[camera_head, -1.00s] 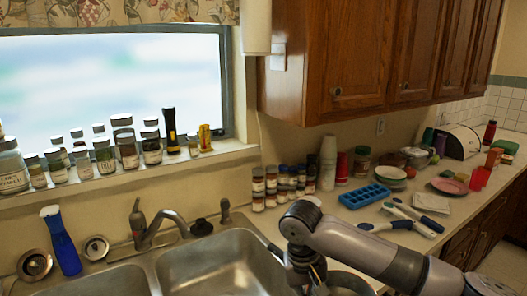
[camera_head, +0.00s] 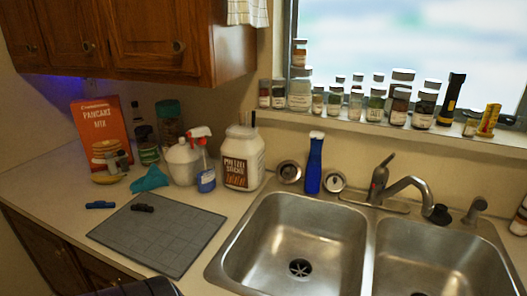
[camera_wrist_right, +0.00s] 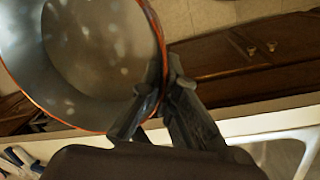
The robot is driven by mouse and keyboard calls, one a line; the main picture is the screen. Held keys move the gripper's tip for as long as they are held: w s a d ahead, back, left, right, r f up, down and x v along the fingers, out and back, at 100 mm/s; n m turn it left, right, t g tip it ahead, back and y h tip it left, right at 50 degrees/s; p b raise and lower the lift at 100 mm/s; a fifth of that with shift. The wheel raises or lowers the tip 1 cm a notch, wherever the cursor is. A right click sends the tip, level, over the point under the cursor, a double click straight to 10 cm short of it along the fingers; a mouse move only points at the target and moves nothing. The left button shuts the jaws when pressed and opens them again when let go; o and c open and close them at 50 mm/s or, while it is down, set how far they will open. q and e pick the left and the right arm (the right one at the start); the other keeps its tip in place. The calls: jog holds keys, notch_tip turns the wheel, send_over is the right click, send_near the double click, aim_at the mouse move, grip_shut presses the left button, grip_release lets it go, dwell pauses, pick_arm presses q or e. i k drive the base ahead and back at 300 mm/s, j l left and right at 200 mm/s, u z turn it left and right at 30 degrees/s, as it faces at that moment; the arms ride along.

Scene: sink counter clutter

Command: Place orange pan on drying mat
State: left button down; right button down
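The orange pan (camera_wrist_right: 95,60) shows in the right wrist view as a grey, shiny round interior with a thin orange rim. My right gripper (camera_wrist_right: 163,75) is shut on the pan's edge, with the rim between its dark fingers. The pan is cut off by the picture's top and left edges. The drying mat (camera_head: 165,240) is a flat grey gridded rectangle on the counter left of the sink in the head view. The pan and my right gripper are outside the head view. I cannot make out my left gripper in either view.
A small black item (camera_head: 142,207) lies on the mat's far-left part, with a blue item (camera_head: 100,205) beside the mat. Most of the mat is clear.

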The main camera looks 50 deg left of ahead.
aim_at(127, 223)
jog(key=u, duration=1.3)
jog(key=j+u, duration=0.45)
jog(key=i+j+u, duration=0.1)
jog(key=u, duration=0.4)
jog(key=i+j+u, duration=0.2)
jog(key=j+u, duration=0.25)
jog(key=i+j, duration=0.35)
jog(key=j, duration=0.1)
